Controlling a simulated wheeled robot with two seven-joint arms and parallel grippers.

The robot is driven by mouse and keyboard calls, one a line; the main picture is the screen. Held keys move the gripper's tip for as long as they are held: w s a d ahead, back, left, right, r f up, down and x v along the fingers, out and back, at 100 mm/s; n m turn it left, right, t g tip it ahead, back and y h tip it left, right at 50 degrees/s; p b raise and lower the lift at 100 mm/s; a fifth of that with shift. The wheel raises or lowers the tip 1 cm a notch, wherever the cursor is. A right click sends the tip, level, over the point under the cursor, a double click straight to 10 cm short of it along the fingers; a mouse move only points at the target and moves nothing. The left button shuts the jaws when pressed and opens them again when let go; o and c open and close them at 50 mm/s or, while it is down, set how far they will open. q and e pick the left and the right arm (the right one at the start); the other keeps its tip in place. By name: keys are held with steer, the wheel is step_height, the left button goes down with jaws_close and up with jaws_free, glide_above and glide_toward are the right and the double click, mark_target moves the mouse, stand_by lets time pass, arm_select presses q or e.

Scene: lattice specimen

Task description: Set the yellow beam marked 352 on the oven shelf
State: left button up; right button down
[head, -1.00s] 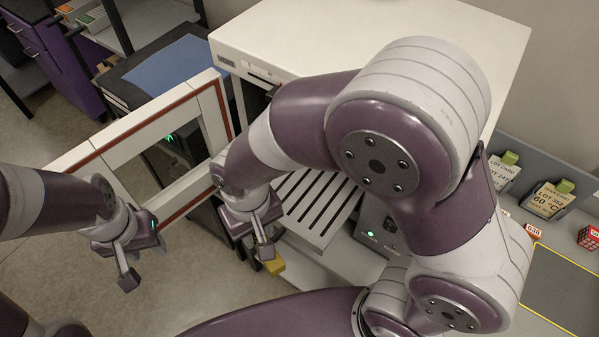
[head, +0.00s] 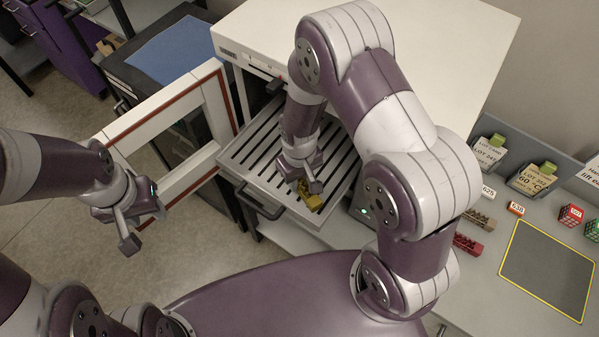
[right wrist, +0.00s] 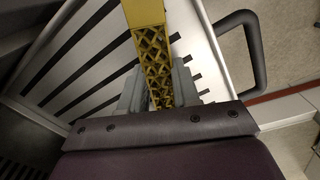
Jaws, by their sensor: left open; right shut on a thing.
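The yellow beam (head: 311,199) is at my right gripper (head: 305,181), over the slotted oven shelf (head: 250,158) that sticks out of the oven. In the right wrist view, the beam (right wrist: 152,58) has a lattice side and a solid end block, and my right gripper (right wrist: 158,88) is shut on it. The slotted shelf (right wrist: 95,50) lies beneath; I cannot tell whether the beam touches it. The beam's marking cannot be read. My left gripper (head: 135,228) is open and empty, in front of the open oven door (head: 165,125).
The white oven (head: 400,45) stands behind the shelf. A dark handle (head: 262,203) is on the shelf's front edge. On the right bench are a yellow-edged dark mat (head: 548,270), brown and red beams (head: 468,245), number tags, cubes (head: 570,215) and lot cards (head: 530,180).

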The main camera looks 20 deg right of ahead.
mark_target(300, 180)
steer(key=shift+w, duration=0.1)
arm_select(q)
steer(key=shift+s+r, duration=0.15)
arm_select(e)
steer(key=shift+s, duration=0.2)
steer(key=shift+f+b, duration=0.15)
steer(key=shift+b, duration=0.15)
steer(key=c, duration=0.8)
jaws_free()
steer(key=shift+w, duration=0.1)
steer(key=shift+r, duration=0.3)
arm_select(q)
steer(key=shift+f+b, duration=1.35)
steer(key=shift+f, duration=0.1)
arm_select(e)
step_height(300, 180, up, 12)
